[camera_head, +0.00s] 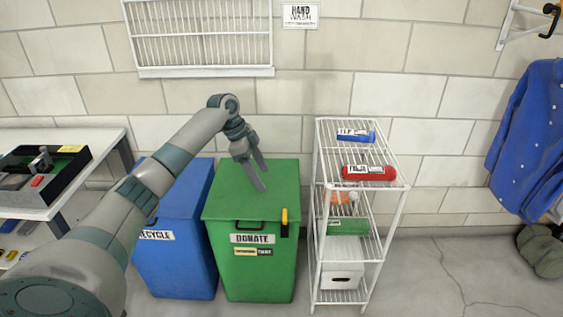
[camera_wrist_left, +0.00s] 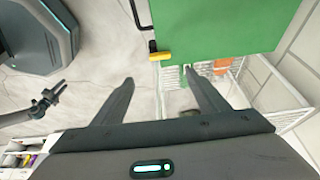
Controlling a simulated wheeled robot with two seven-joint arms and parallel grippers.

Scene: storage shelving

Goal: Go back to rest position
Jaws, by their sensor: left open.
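My left arm reaches in from the left in the head view. Its gripper (camera_head: 257,172) is above the lid of the green DONATE bin (camera_head: 252,192). The two fingers are apart with nothing between them. In the left wrist view the gripper (camera_wrist_left: 158,90) also shows open and empty, with the green bin (camera_wrist_left: 215,25) at the top. A second gripper (camera_wrist_left: 48,100), which I take as my right one, shows small at the left of the wrist view. Its jaw state is unclear there.
A blue RECYCLE bin (camera_head: 178,257) stands left of the green bin. A white wire shelf (camera_head: 388,230) with a red item (camera_head: 368,172) and a blue item (camera_head: 356,136) stands right. A white table (camera_head: 108,143) with a black tray (camera_head: 72,181) is at far left.

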